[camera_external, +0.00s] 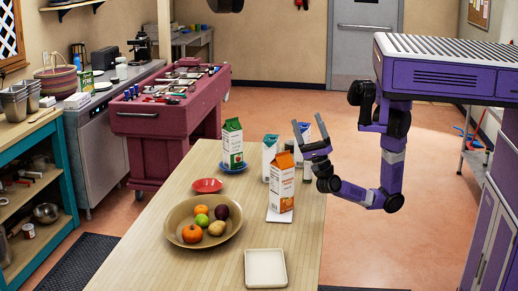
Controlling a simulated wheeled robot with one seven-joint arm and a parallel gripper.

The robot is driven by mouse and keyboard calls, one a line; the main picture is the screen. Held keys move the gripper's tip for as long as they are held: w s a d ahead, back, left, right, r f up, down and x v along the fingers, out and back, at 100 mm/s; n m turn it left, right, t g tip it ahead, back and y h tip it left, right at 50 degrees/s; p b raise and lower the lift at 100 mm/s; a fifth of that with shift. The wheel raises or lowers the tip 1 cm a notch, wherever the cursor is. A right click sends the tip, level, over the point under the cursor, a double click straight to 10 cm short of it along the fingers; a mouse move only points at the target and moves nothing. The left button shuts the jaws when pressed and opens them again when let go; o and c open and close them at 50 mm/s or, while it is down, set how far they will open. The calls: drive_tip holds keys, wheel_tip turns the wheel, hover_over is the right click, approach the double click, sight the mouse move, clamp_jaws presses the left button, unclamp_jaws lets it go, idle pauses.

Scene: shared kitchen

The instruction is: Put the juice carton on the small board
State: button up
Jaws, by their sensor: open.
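An orange and white juice carton (281,187) stands upright on the wooden table. Its base appears to rest on a small white board (279,217), whose front edge shows below it. My gripper (308,122) is open and empty. It is above and to the right of the carton, with its two fingers pointing up and apart from the carton. Any contact at the carton's back side is hidden.
Behind the juice carton stand a teal-topped carton (269,150) and a dark-capped container (289,147). A green carton (232,140) stands on a blue plate (234,168). A red dish (207,185), a fruit bowl (176,236) and a pale square tray (265,283) also occupy the table (135,255).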

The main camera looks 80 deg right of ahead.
drive_tip(key=s+d+f+n+g+y, duration=0.2)
drive_tip(key=f+n+g+y, duration=0.2)
drive_tip(key=f+n+y, duration=0.55)
drive_tip(key=s+d+f+n+g+y, duration=0.2)
drive_tip(key=s+f+n+g+y, duration=0.3)
drive_tip(key=f+n, duration=0.65)
drive_tip(key=s+f+g+h, duration=0.4)
drive_tip(key=s+f+g, duration=0.1)
drive_tip(key=s+f, duration=0.4)
wheel_tip(320, 180, down, 2)
drive_tip(key=shift+d+f+g, duration=0.2)
drive_tip(key=shift+d+g, duration=0.1)
drive_tip(key=shift+d, duration=0.1)
